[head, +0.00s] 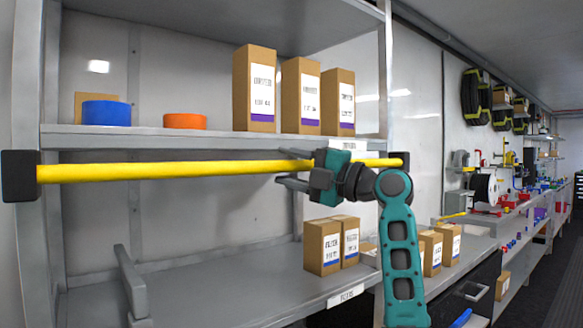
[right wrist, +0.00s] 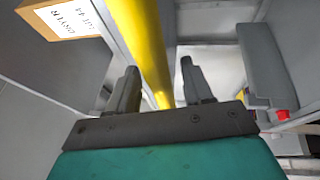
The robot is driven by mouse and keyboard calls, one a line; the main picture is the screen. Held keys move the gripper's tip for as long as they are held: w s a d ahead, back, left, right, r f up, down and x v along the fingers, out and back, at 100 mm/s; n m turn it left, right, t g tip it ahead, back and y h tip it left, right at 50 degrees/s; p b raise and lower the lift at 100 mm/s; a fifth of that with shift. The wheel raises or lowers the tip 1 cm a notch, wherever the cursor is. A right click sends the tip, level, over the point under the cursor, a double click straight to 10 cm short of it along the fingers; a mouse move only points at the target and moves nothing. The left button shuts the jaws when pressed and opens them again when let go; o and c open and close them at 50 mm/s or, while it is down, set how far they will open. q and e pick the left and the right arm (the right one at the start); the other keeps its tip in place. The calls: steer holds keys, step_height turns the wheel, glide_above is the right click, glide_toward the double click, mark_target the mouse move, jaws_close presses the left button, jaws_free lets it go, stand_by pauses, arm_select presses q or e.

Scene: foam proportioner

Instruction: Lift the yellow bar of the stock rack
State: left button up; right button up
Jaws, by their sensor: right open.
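The yellow bar (head: 170,170) runs level across the front of the stock rack (head: 30,95), just below the upper shelf edge. Its left end meets a black end block (head: 20,176) and its right end another (head: 405,161). My right gripper (head: 290,168) is open at the right part of the bar, one finger above it and one below. In the right wrist view the bar (right wrist: 142,45) passes between the two open fingers (right wrist: 157,88), closer to the left one. I cannot tell whether they touch it. My left gripper is out of view.
The upper shelf holds a blue roll (head: 106,113), an orange roll (head: 185,121) and white-labelled boxes (head: 300,95). Filter boxes (head: 322,247) stand on the lower shelf, with a grey upright bracket (head: 131,282) at its left. A cluttered bench (head: 520,205) recedes at right.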

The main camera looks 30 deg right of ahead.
arm_select(q)
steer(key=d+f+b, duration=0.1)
steer(key=b, duration=0.1)
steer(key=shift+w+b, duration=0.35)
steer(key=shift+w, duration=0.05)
arm_select(e)
steer(key=v, duration=1.3)
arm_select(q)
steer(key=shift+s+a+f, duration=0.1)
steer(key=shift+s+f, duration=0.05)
